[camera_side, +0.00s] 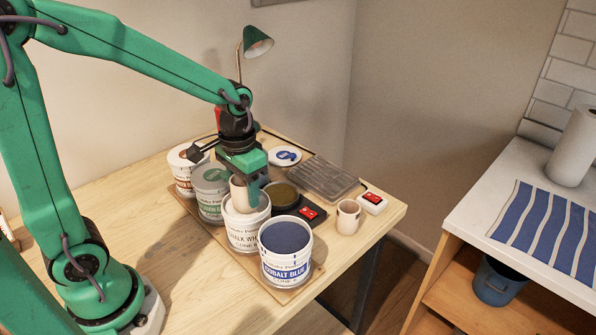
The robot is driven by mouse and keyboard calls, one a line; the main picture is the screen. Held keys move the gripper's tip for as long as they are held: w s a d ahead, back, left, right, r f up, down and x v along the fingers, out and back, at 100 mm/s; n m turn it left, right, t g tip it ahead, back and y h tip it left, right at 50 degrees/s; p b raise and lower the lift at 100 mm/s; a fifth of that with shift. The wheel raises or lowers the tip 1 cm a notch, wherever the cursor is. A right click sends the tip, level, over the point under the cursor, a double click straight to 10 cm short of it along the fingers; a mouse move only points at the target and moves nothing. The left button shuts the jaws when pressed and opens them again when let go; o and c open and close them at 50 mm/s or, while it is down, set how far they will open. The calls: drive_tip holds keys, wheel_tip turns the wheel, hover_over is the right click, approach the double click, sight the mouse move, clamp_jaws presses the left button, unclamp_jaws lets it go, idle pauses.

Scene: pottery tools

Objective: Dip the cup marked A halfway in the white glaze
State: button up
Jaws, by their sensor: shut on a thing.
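My gripper (248,178) points down over the bucket labelled chalk white (244,236) and is shut on a beige cup (238,195). The cup is at the bucket's mouth, and its lower part seems to be inside the rim. I cannot tell how deep it sits in the glaze. No mark is readable on this cup. A second beige cup (347,217) with a handle stands upright on the table to the right.
A cobalt blue bucket (286,265) stands in front, with a green-labelled bucket (211,192) and another bucket (184,168) behind, all on a board. A dark round dish (282,194), red-topped devices (308,213) (373,201), a grey rack (318,179) and a lid (285,156) lie right.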

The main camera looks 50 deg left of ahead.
sight(245, 200)
drive_tip(key=shift+f, duration=0.15)
drive_tip(key=shift+f, duration=1.45)
drive_tip(key=shift+r, duration=0.1)
idle(1.2)
drive_tip(key=shift+r, duration=3.25)
